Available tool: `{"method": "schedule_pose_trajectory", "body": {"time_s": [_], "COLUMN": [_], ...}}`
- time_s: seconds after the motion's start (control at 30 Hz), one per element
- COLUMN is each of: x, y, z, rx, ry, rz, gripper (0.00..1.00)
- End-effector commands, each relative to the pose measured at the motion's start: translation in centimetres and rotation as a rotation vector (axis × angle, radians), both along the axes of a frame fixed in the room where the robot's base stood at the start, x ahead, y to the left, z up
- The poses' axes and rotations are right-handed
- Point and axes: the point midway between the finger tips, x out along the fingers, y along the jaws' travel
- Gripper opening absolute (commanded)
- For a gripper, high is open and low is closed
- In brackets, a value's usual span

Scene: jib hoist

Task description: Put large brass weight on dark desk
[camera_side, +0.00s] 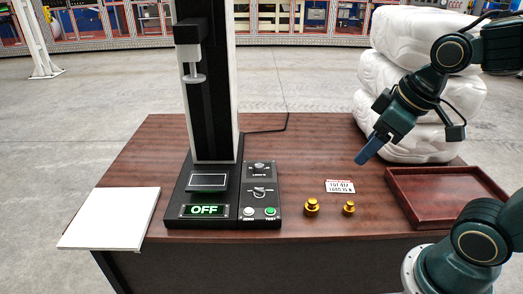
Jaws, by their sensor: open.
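Two brass weights stand upright on the dark reddish-brown desk (310,160), in front of a small printed label. The large brass weight (311,207) is the left one, and a smaller brass weight (348,208) stands to its right. My gripper (366,155) hangs above the desk, up and to the right of both weights, angled down to the left. It is open and touches neither weight. Only one blue finger shows clearly; the other is hidden or blends with it.
A black test stand (210,100) with an OFF display and a button panel (260,190) stands left of the weights. A white board (110,217) lies at the left edge. A brown tray (412,215) sits on the right, empty where visible. White wrapped bags (385,75) are stacked behind.

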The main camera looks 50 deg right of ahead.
Motion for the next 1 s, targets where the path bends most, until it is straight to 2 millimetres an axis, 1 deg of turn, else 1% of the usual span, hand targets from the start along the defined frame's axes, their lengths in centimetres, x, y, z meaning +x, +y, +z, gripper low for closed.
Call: {"method": "schedule_pose_trajectory", "body": {"time_s": [0.03, 0.1, 0.2, 0.33, 0.5, 1.0], "x": [-0.8, -1.9, -3.2, -4.2, -4.5, -4.5], "y": [0.3, 0.6, 0.8, 1.0, 1.0, 1.0], "z": [0.5, 0.8, 1.2, 1.4, 1.4, 1.5], "rx": [0.008, 0.023, 0.044, 0.063, 0.071, 0.070], "ry": [-0.019, -0.034, -0.051, -0.062, -0.066, -0.066], "rz": [-0.020, -0.058, -0.100, -0.136, -0.152, -0.151], "gripper": [0.65, 0.65, 0.65, 0.65, 0.65, 0.65]}}
